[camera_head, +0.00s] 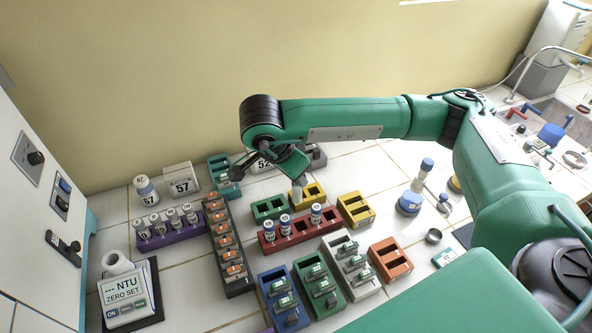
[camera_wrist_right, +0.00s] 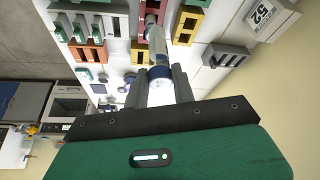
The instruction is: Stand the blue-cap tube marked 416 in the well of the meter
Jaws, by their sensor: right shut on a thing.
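The meter (camera_head: 127,306), a white box labelled NTU ZERO SET, stands at the lower left of the head view; its round well (camera_head: 117,263) is on top and looks empty. My right gripper (camera_head: 298,178) is above the racks, far to the right of the meter. It is shut on a clear tube (camera_head: 297,189) with a blue cap, seen closely in the right wrist view (camera_wrist_right: 158,52); its marking cannot be read. More blue-cap tubes (camera_head: 285,225) stand in a red rack (camera_head: 300,240) below the gripper. My left gripper is out of view.
A purple rack (camera_head: 172,238) of tubes and a dark rack (camera_head: 238,286) with orange-topped items lie between meter and gripper. Blue, green, white and orange racks crowd the front. A white cabinet (camera_head: 40,190) borders the left.

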